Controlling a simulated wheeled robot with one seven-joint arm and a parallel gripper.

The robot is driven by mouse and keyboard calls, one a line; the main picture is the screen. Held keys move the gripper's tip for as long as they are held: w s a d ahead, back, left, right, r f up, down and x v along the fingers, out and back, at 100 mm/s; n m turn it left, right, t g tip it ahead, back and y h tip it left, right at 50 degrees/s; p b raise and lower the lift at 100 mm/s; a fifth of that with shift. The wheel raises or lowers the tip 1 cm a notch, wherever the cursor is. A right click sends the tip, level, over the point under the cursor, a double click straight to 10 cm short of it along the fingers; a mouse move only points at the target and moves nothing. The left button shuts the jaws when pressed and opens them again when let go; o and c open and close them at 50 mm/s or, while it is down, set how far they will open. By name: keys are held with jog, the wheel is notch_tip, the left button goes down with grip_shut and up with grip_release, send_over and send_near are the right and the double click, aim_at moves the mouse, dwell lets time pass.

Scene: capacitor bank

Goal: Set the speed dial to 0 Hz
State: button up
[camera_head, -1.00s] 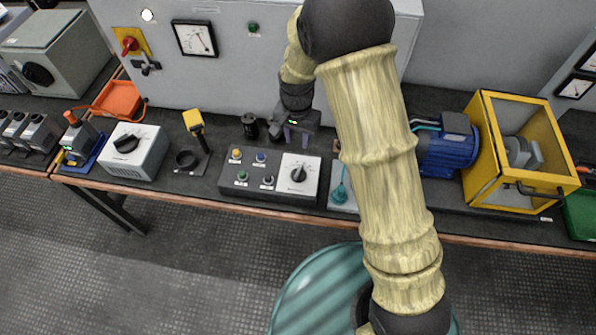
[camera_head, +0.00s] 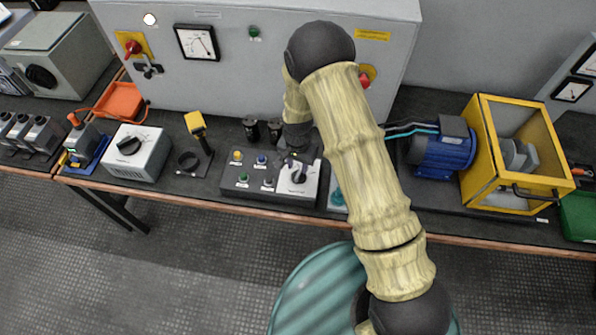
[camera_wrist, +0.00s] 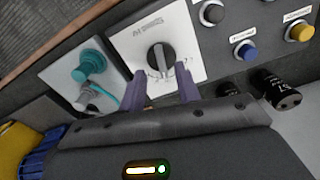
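The speed dial (camera_head: 298,177) is a black knob on a white square plate at the right end of the dark control box (camera_head: 228,190). In the wrist view the dial (camera_wrist: 160,57) stands on its white plate with an upside-down label. Its grip bar runs roughly up and down the picture; I cannot read its setting. My gripper (camera_wrist: 160,72) is open, with its purple fingertips apart, one on each side of the dial's near part. I cannot tell whether they touch it. In the head view my gripper (camera_head: 295,163) is over the dial and partly hides it.
Coloured push buttons (camera_head: 241,178) sit left of the dial on the same box. A teal knob (camera_wrist: 88,64) is on the neighbouring plate. Black cylinders (camera_head: 273,130) stand behind the box. A blue motor (camera_head: 446,155) and yellow guard frame (camera_head: 520,205) stand to the right.

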aim_at(298, 176)
jog(key=shift+f+p, duration=0.45)
jog(key=shift+f, duration=2.2)
jog(key=shift+c, duration=0.2)
grip_shut()
